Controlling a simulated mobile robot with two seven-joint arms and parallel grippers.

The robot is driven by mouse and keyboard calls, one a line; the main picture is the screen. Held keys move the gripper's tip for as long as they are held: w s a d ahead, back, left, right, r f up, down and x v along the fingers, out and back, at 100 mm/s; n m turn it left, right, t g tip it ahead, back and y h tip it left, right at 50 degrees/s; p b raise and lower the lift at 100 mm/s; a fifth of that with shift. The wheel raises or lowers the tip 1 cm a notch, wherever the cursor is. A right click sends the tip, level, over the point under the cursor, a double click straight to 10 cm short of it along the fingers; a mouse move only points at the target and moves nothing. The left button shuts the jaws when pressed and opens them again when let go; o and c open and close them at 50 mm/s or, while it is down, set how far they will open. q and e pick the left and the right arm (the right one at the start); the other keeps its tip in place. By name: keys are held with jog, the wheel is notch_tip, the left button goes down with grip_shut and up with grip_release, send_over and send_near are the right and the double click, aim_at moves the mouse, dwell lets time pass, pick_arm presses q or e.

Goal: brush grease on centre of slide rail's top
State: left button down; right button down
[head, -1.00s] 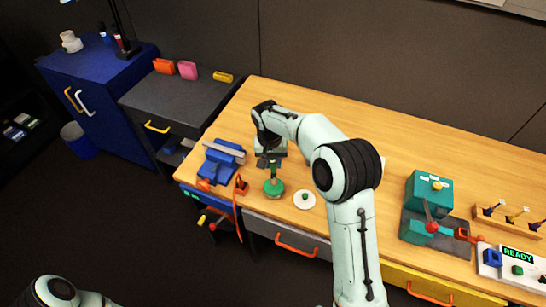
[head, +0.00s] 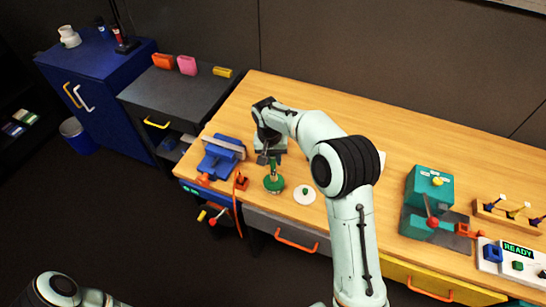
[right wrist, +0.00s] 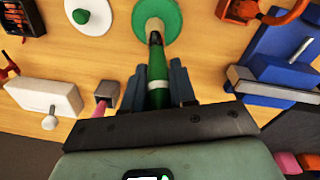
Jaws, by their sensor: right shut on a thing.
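My right gripper (head: 268,160) is shut on the green handle of a brush (right wrist: 157,68). The brush points down at a green grease pot (head: 274,187), which stands near the bench's front edge. In the right wrist view the brush's dark end overlaps the pale opening of the pot (right wrist: 174,14); I cannot tell how deep it reaches. The grey slide rail (head: 224,145) is held in a blue vise (head: 215,163) left of the pot. The rail also shows in the right wrist view (right wrist: 275,90), at the right. My left gripper is out of view.
A white lid with a green knob (head: 305,197) lies right of the pot. An orange-red item (head: 241,182) stands between vise and pot. A teal press (head: 428,190) stands further right. The bench (head: 345,125) is clear behind my right arm.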

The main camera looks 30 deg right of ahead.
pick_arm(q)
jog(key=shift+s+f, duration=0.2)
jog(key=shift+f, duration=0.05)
pick_arm(e)
jog(key=shift+f, duration=0.55)
jog(key=shift+f, duration=0.1)
dwell(0.9)
